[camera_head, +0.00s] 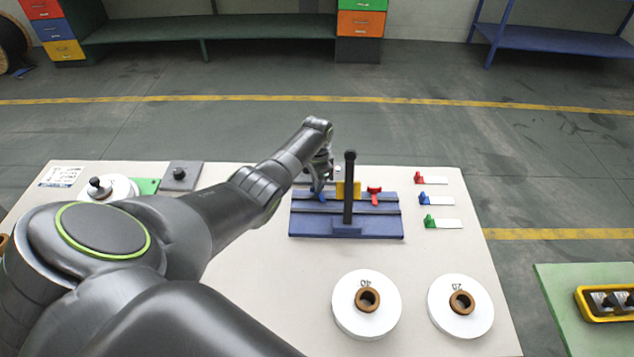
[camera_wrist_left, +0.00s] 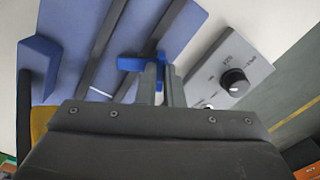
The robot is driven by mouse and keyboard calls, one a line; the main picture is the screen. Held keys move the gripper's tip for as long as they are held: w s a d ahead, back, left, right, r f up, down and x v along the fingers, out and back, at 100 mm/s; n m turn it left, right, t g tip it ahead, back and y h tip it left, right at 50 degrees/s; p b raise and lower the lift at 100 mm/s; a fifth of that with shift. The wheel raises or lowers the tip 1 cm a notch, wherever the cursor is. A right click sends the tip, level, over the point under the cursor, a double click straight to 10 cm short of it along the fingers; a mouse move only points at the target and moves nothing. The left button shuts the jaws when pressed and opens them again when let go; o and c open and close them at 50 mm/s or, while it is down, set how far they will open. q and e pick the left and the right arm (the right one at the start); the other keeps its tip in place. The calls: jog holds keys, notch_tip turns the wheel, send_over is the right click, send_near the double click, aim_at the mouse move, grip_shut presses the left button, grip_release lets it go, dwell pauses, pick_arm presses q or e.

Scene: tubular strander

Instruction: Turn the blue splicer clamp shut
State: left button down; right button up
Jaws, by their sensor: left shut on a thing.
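The splicer (camera_head: 373,231) is a blue base with two dark rails on the pale table. A yellow block (camera_head: 345,190) stands at its middle, with a red clamp (camera_head: 375,194) to the right and a black upright post in front. The blue splicer clamp (camera_head: 318,194) is at the left, partly hidden by my left gripper (camera_head: 321,183). In the left wrist view the blue clamp (camera_wrist_left: 129,63) lies crosswise over the end of a dark rail. My left gripper (camera_wrist_left: 163,78) is shut on it from above. My right gripper is not in view.
A grey box (camera_wrist_left: 228,78) with a black knob lies near the splicer. Two white spools (camera_head: 366,305) with brown hubs stand at the table's front. Small red, blue and green pieces (camera_head: 430,222) with white tags lie at right.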

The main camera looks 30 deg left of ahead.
pick_arm(q)
jog(key=m, duration=0.5)
jog(key=shift+m, duration=0.5)
jog(key=c, duration=1.6)
grip_release()
jog(key=shift+o, duration=0.2)
jog(key=shift+r, duration=0.1)
jog(key=shift+r, duration=0.25)
notch_tip(320, 180, up, 17)
jog(key=b, duration=0.2)
jog(key=shift+f, duration=0.15)
